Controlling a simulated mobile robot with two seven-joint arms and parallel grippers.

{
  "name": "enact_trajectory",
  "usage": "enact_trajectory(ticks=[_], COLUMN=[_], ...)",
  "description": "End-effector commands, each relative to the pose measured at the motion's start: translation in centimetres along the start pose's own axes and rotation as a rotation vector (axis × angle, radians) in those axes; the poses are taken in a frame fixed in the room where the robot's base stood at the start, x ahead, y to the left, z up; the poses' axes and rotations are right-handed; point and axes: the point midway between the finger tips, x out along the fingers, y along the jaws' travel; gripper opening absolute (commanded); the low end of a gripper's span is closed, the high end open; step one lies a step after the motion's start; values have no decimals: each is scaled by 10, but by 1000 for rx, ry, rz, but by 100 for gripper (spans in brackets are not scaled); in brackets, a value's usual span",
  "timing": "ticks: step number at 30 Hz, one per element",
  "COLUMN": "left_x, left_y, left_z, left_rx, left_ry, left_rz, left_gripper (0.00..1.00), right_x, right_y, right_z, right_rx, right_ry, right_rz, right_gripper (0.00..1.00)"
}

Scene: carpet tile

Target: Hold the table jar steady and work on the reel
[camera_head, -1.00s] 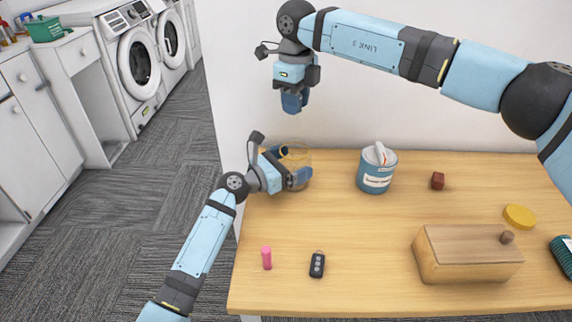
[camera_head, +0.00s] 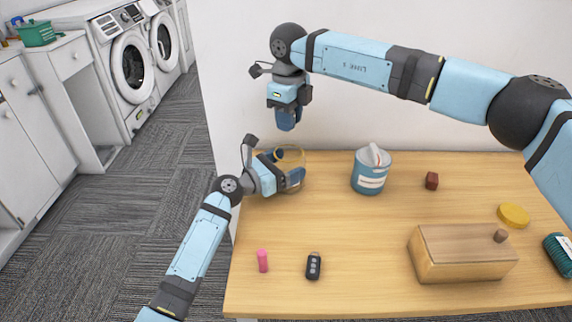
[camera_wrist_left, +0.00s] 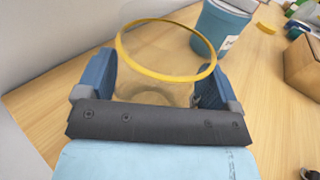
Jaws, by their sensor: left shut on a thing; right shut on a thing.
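The table jar (camera_head: 296,160) is clear glass with a yellow rim and stands upright at the table's back left. My left gripper (camera_head: 285,170) is shut around its sides; in the left wrist view the jar (camera_wrist_left: 155,72) sits between the two blue fingers, its mouth open. My right gripper (camera_head: 286,122) is above the jar with fingers pointing down. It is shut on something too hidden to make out. A teal ribbed cylinder (camera_head: 560,252), cut off at the right edge, may be the reel; I cannot be sure.
A blue can (camera_head: 369,180) stands right of the jar. A dark red block (camera_head: 432,181), yellow disc (camera_head: 514,214) and wooden box (camera_head: 462,262) are farther right. The table's middle is clear.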

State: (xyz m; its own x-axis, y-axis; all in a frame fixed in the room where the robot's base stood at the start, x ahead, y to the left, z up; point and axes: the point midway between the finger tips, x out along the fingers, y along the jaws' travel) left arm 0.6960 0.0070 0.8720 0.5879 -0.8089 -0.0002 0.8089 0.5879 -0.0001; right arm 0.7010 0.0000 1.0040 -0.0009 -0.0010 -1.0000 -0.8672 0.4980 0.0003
Motion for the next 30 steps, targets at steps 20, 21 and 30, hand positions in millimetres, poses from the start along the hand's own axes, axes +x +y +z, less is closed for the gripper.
enact_trajectory(ticks=[20, 21, 30], left_x=[0, 0, 0], left_y=[0, 0, 0], left_z=[0, 0, 0], left_rx=[0, 0, 0], left_ry=[0, 0, 0], left_rz=[0, 0, 0], left_gripper=[58, 58, 58], right_x=[48, 51, 71], right_y=[0, 0, 0], right_z=[0, 0, 0], right_rx=[0, 0, 0], right_ry=[1, 1, 0], right_rz=[0, 0, 1], right_gripper=[8, 8, 8])
